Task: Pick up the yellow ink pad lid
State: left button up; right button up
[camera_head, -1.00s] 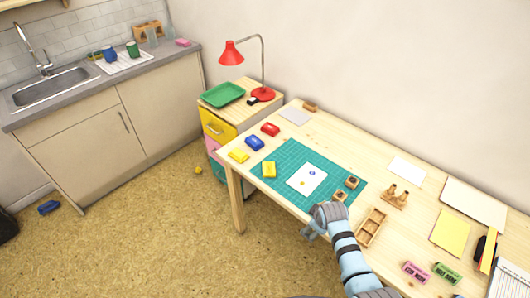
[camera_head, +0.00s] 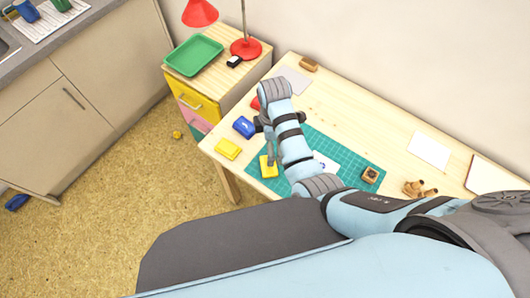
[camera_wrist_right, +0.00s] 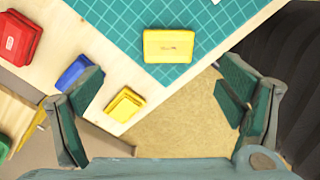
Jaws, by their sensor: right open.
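A yellow ink pad piece with a small printed label (camera_head: 268,167) lies on the green mat's left part. It also shows at the top middle of the right wrist view (camera_wrist_right: 171,46). A second yellow ink pad (camera_head: 227,149) lies on bare wood by the table's left edge, and also in the right wrist view (camera_wrist_right: 125,104). I cannot tell for certain which one is the lid. My right gripper (camera_head: 267,146) is above this corner of the table. In the right wrist view its fingers (camera_wrist_right: 160,98) are spread wide with nothing between them. My left gripper is not seen.
A blue pad (camera_head: 244,127) and a red pad (camera_head: 256,104) lie near the yellow ones. The green mat (camera_head: 340,152) holds a white card (camera_head: 325,163) and a wooden stamp (camera_head: 371,175). A drawer cabinet with a green tray (camera_head: 194,55) and red lamp (camera_head: 245,48) stands behind.

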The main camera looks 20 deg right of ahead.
jog(key=b, duration=0.1)
send_over(272, 169)
jog(key=f, duration=0.4)
jog(key=shift+w+d+f, duration=0.15)
jog(key=shift+w, duration=0.25)
jog(key=shift+s+f+b, duration=0.5)
jog(key=shift+f, duration=0.15)
jog(key=f, duration=0.1)
jog(key=w+f+b, duration=0.1)
jog(key=a+f, duration=0.1)
jog(key=f, duration=0.1)
jog(key=shift+w+f+b, duration=0.1)
jog(key=shift+w+b, duration=0.15)
jog(key=shift+b, duration=0.15)
jog(key=shift+w+f, duration=0.45)
jog(key=shift+f, duration=0.1)
jog(key=shift+s+r, duration=0.35)
jog(key=shift+s, duration=0.15)
jog(key=c, duration=0.8)
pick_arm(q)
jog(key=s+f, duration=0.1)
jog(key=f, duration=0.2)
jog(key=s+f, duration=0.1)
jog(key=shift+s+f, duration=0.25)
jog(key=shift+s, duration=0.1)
pick_arm(e)
jog(key=shift+c, duration=0.6)
